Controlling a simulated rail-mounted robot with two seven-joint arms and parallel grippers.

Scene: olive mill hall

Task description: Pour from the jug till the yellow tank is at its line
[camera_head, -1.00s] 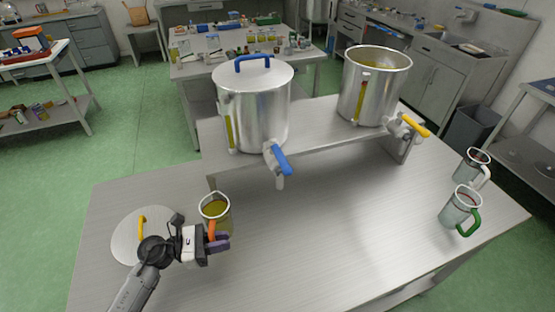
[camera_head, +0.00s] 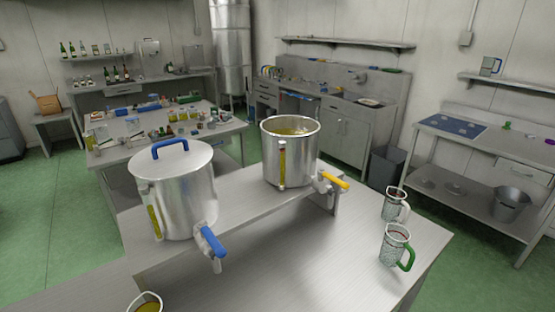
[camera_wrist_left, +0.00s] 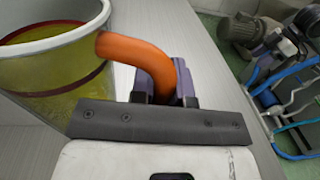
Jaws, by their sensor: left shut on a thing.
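The yellow tank (camera_head: 291,156) is an open steel pot with a yellow-handled tap (camera_head: 333,180), standing on the raised shelf. Yellow-green liquid shows inside it, and a sight gauge (camera_head: 282,166) runs up its front; its line is too small to make out. The glass jug (camera_head: 147,303) shows only its rim at the bottom edge of the head view. In the left wrist view the jug (camera_wrist_left: 50,70) holds yellow-green liquid and has a dark red ring. My left gripper (camera_wrist_left: 168,82) is shut on its orange handle (camera_wrist_left: 138,48). My right gripper is in neither view.
A lidded steel tank (camera_head: 182,195) with a blue tap (camera_head: 211,242) stands left of the yellow tank on the same shelf (camera_head: 245,213). The table (camera_head: 300,270) before the shelf is clear.

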